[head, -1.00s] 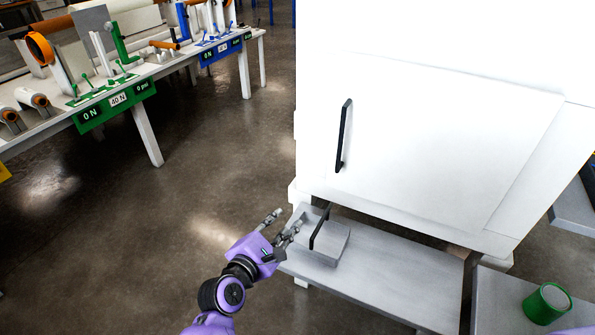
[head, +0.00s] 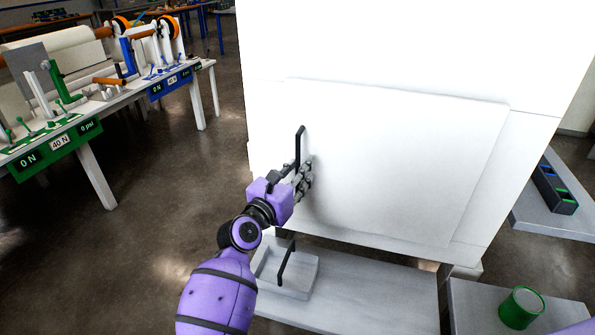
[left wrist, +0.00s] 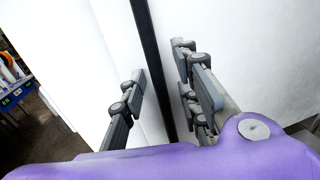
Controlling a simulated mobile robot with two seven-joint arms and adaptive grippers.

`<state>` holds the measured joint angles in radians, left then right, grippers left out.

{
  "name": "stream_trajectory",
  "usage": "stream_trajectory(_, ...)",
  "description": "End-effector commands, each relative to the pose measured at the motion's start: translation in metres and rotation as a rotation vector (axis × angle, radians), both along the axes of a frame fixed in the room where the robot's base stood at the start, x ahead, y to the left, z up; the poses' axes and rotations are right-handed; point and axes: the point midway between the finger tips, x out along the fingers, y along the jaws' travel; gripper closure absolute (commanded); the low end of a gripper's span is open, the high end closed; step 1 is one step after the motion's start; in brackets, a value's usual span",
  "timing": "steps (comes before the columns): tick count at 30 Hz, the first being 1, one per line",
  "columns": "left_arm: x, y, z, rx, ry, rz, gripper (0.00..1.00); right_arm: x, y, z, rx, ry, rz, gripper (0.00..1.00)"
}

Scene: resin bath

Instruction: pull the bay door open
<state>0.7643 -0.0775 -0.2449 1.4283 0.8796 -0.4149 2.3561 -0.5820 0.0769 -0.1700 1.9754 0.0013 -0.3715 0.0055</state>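The white bay door (head: 410,165) is shut on the front of the large white cabinet. Its black upright bar handle (head: 300,145) is near the door's left edge. My left gripper (head: 301,178) is at the lower part of the handle. In the left wrist view, the handle (left wrist: 150,50) runs between the spread fingers of the left gripper (left wrist: 160,72), with a gap to the left finger. It appears closer to the right fingers; whether it touches them is unclear. My right gripper is out of view.
A grey bench (head: 370,295) below the door carries a grey tray-like block (head: 300,285) with a black bar. A green can (head: 521,307) stands on a grey stand at lower right. A white table (head: 95,180) with test rigs stands left, with open floor between.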

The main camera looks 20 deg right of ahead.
Motion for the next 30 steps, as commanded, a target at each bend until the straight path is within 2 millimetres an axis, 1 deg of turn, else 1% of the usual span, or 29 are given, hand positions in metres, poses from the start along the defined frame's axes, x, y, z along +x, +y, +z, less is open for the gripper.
stream_trajectory(8,0.0018,-0.0014,0.0000,0.001,-0.001,0.001,0.71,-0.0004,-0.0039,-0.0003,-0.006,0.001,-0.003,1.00)
stream_trajectory(15,0.0017,-0.0011,0.0000,0.001,-0.001,0.001,1.00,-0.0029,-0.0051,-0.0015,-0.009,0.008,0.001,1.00)
stream_trajectory(30,0.0003,-0.0026,-0.0004,0.001,-0.001,-0.005,1.00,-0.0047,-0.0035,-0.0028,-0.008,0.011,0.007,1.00)
